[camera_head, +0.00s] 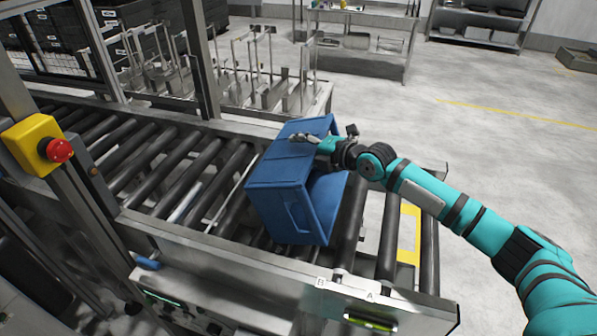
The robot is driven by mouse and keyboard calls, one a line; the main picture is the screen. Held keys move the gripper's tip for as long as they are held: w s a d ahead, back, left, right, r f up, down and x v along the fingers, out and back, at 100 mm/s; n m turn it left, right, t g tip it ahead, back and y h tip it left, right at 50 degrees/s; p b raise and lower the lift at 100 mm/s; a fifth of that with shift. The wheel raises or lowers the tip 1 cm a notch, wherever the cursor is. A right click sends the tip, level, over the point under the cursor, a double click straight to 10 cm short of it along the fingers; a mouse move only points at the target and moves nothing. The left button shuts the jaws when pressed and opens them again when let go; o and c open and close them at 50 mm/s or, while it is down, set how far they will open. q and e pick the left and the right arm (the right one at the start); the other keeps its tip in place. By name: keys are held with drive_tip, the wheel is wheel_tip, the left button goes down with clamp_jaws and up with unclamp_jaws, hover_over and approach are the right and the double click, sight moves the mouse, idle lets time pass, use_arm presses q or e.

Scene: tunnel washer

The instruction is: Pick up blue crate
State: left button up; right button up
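The blue crate (278,185) is on the roller conveyor, tipped on its side, with its open side facing right. A handle slot shows in its near end. My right gripper (300,138) reaches in from the right and lies at the crate's upper wall, its fingers over the blue surface. Whether the fingers are closed on the wall is too small to tell. I cannot tell whether the crate's lower edge rests fully on the rollers. My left gripper is not in view.
The roller conveyor (130,165) runs from the left to the crate, with a metal side rail in front. A yellow box with a red stop button (60,151) stands at left. Wire racks (255,75) stand behind. The floor (480,110) at right is clear.

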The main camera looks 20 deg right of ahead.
drive_tip(key=shift+w+a+f, duration=0.1)
drive_tip(key=shift+w+f, duration=0.05)
drive_tip(key=shift+w, duration=0.05)
clamp_jaws()
idle(0.3)
drive_tip(key=shift+r, duration=0.2)
